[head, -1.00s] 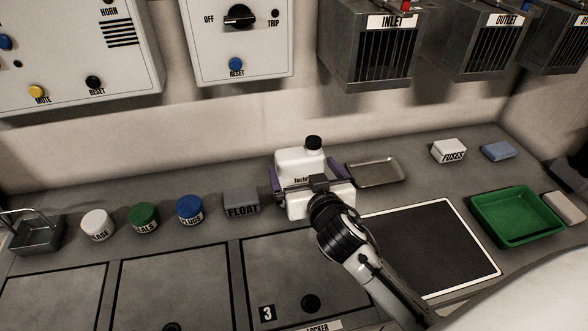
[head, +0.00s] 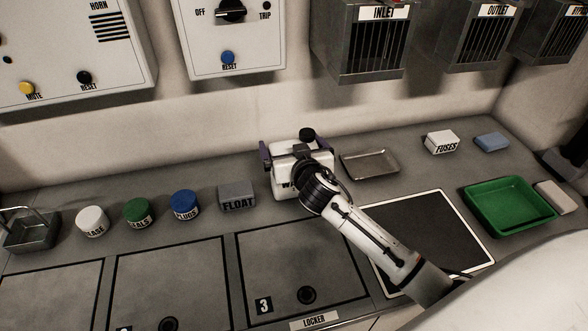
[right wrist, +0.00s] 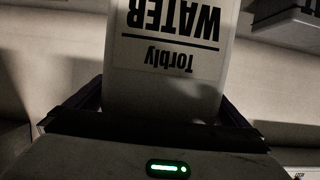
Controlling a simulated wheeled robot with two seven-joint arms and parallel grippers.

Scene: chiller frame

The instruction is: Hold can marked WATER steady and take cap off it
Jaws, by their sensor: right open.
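The white can marked WATER (head: 280,186) stands upright on the grey counter, with its black cap (head: 306,134) on top. My right gripper (head: 296,152) reaches over it from the front, with its purple fingers apart on either side of the can. It is open. In the right wrist view the can's label (right wrist: 165,25) reads WATER and Torbly upside down, between the spread fingers. Whether either finger touches the can cannot be told. The gripper and wrist hide much of the can's front in the head view. My left gripper is not in view.
A grey FLOAT block (head: 237,197) stands close left of the can. A shallow metal tray (head: 370,165) lies close right. Blue (head: 185,205), green (head: 138,213) and white (head: 92,222) tubs stand further left. A black mat (head: 425,240) and green tray (head: 510,207) lie right.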

